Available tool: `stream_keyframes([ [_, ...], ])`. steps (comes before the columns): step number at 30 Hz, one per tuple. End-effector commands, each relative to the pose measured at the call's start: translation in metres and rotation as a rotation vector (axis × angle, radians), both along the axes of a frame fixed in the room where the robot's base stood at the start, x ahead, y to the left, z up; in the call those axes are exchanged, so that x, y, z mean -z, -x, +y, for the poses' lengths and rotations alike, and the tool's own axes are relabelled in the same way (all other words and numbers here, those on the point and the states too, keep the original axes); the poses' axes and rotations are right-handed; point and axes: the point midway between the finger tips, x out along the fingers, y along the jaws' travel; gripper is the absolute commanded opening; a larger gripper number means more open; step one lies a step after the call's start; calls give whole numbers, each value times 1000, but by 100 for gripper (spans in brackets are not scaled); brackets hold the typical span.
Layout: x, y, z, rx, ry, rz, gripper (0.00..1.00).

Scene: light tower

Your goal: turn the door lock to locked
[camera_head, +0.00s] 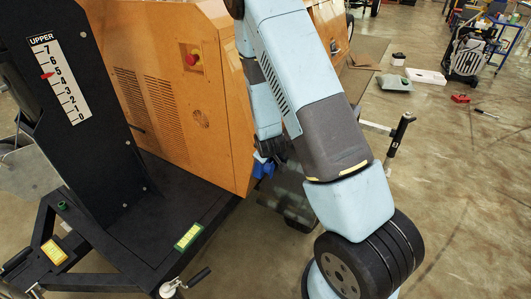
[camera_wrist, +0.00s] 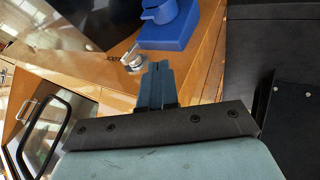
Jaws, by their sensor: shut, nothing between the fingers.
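In the wrist view, a small silver lock (camera_wrist: 132,58) with a projecting lever sits on the orange cabinet panel (camera_wrist: 100,72). My gripper's fingers (camera_wrist: 158,72) are shut together and empty. Their tips appear just right of and below the lock in the picture; I cannot tell whether they touch it. In the head view, my gripper (camera_head: 276,150) is beside the orange cabinet's right edge, partly covered by my arm. The lock cannot be made out there. The lock's exact setting is too small to tell.
A blue fitting (camera_wrist: 168,32) with a round knob projects just beyond the lock. It also shows in the head view (camera_head: 262,166). A black handle (camera_wrist: 42,138) is at lower left. A red emergency button (camera_head: 192,59) is on the cabinet. Open floor (camera_head: 460,190) lies to the right.

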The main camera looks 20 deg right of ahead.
Motion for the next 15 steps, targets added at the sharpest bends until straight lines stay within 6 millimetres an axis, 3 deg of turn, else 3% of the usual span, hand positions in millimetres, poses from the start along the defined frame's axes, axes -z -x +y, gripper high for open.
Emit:
stream_keyframes([
  [4, 17, -14, -2, 0, 0, 0, 0],
  [15, 14, -39, -28, 0, 0, -1, 0],
])
